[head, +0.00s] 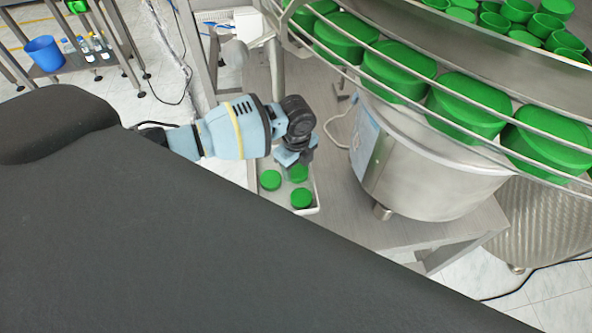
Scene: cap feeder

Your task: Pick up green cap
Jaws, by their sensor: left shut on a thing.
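Three green caps sit at or in a small white tray (315,199) on the metal table. One cap (270,180) lies at the left and another cap (301,198) at the front. The third green cap (298,173) is right under my left gripper (293,160). The gripper points down and is shut on this third cap. Its fingertips are partly hidden by the wrist, and I cannot tell whether the cap is lifted. My right gripper is not in view.
A steel feeder bowl (430,180) stands right of the tray. Above it, a railed track carries large green caps (468,105). The metal table (365,232) has bare room in front of the bowl. A blue bucket (44,53) is far left.

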